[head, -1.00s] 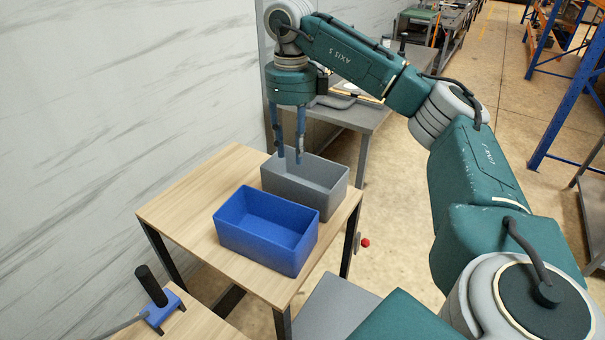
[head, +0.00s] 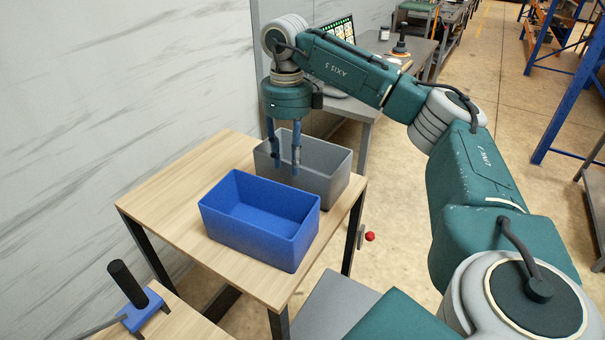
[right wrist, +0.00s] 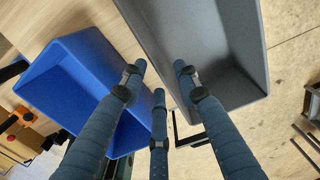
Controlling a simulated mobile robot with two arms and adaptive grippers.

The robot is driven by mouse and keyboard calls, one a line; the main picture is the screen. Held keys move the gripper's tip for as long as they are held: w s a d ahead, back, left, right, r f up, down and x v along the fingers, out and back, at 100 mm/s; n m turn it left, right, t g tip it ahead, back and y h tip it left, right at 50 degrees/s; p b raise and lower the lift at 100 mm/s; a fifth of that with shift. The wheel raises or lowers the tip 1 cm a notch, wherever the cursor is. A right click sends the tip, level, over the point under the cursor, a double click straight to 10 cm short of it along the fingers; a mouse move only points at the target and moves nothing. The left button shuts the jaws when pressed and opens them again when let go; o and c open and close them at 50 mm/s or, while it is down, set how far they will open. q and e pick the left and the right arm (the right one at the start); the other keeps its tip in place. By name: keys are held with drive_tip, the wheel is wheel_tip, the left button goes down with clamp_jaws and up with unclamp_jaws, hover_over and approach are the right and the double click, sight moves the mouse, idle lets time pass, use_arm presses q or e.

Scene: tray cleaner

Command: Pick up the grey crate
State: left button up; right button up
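The grey crate (head: 328,165) stands on the far right part of the wooden table, behind the blue crate. Its wall and interior fill the top of the right wrist view (right wrist: 215,45). My right gripper (head: 285,168) points down at the grey crate's near side. Its fingers are apart with nothing gripped between them. In the right wrist view the fingertips (right wrist: 159,75) lie around the line of the grey crate's near wall; I cannot tell whether they touch it. The fingers hide part of that wall. My left gripper is not in view.
The blue crate (head: 255,238) stands close in front of the grey one, with a narrow gap. The wooden table (head: 165,200) is bare on its left. A marble-patterned wall (head: 110,100) borders it. A grey desk (head: 360,108) stands behind.

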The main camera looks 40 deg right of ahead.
sight(289, 184)
wheel_tip(289, 184, down, 2)
drive_tip(key=shift+f, duration=0.2)
drive_tip(key=shift+f+p, duration=0.4)
drive_tip(key=shift+f, duration=0.2)
wheel_tip(289, 184, down, 4)
drive_tip(key=shift+w+a+r+p, duration=0.1)
drive_tip(key=shift+r+p, duration=0.15)
drive_tip(key=shift+p, duration=0.5)
drive_tip(key=shift+f, duration=0.6)
drive_tip(key=shift+r, duration=0.1)
clamp_jaws()
